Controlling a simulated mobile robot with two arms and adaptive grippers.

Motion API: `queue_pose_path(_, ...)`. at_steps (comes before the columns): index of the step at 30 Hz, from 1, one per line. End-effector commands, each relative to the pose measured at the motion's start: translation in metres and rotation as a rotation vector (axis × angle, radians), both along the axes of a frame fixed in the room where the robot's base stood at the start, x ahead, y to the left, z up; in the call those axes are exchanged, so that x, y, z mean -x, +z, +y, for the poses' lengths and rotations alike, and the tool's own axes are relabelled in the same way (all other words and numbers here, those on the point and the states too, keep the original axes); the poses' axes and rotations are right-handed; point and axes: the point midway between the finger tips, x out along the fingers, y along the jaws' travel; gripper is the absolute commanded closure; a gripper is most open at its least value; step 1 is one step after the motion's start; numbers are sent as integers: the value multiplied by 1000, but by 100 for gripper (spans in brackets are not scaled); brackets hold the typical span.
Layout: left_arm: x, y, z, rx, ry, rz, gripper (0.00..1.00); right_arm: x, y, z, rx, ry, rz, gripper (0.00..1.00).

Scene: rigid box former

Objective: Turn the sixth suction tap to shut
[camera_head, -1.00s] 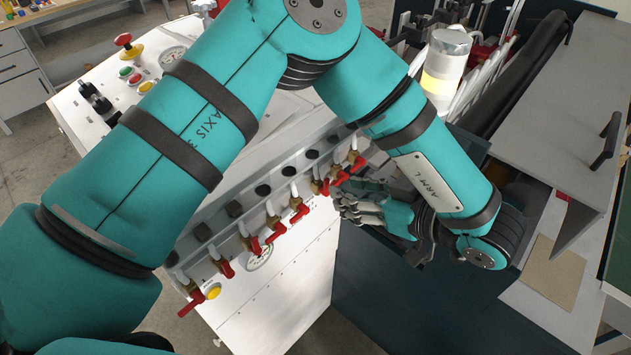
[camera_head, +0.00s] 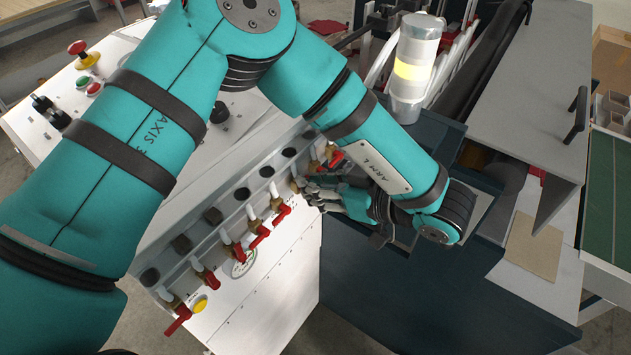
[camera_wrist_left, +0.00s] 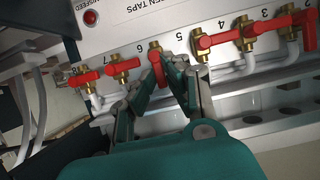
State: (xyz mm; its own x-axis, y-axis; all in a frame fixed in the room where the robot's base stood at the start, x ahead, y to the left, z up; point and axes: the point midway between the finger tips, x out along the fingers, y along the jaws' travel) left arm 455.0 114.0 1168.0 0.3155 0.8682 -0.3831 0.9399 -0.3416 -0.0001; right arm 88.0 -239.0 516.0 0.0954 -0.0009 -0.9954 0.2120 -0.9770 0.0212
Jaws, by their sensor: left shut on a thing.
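A row of brass suction taps with red handles runs along the white machine front. In the left wrist view, my left gripper (camera_wrist_left: 170,88) is shut on the red handle of one tap (camera_wrist_left: 156,66), the one closest to the printed 6. That handle points down between the fingers; its far end is hidden. The neighbouring tap (camera_wrist_left: 121,67) and the tap on the other side (camera_wrist_left: 208,41) have handles lying along the row. In the head view, my left gripper (camera_head: 312,192) is at the far part of the row and hides the tap it holds. My right gripper is not in view.
Other red-handled taps (camera_head: 259,236) continue down the row close to my gripper. A dark blue cabinet (camera_head: 365,300) lies below the arm.

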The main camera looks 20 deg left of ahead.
Motion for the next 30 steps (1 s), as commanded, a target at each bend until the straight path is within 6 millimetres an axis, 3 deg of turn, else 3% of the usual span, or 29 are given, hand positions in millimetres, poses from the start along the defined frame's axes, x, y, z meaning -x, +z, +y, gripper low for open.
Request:
queue_pose_path(11, 1, -2, 1, 13, 0, -42, 100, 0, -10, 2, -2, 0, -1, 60)
queue_pose_path(30, 12, -8, 5, 160, -1, -448, 100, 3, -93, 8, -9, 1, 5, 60)
